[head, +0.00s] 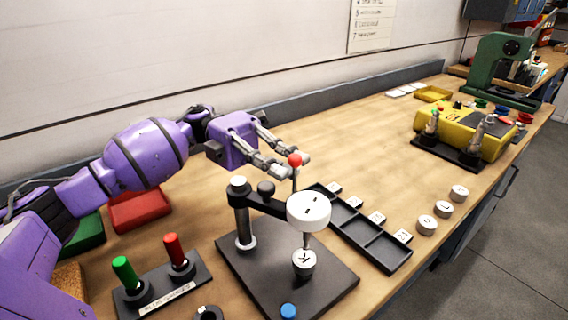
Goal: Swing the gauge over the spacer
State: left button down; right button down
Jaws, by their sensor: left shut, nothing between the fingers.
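The gauge (308,208) is a white round dial on a black swing arm (268,200), which is carried by a metal post (243,222) on a dark base plate (262,280). A thin stem with a red ball (295,160) rises by the dial. The spacer (304,263), a short white cylinder with a dark letter, stands on the plate. The gauge appears directly above it, its probe reaching down to the spacer's top; contact is unclear. My left gripper (292,166) is shut and empty, with its fingertips close behind the red ball. My right gripper is out of view.
A black tray (375,238) lies right of the plate, with several white labelled tiles beside it. Several white cylinders (443,209) stand near the front edge. A fixture with green and red handles (165,280) is at front left. The bench's middle is clear.

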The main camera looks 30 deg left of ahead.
pick_arm(q)
jog(key=shift+a, duration=0.1)
jog(key=v, duration=1.1)
jog(key=shift+a, duration=0.35)
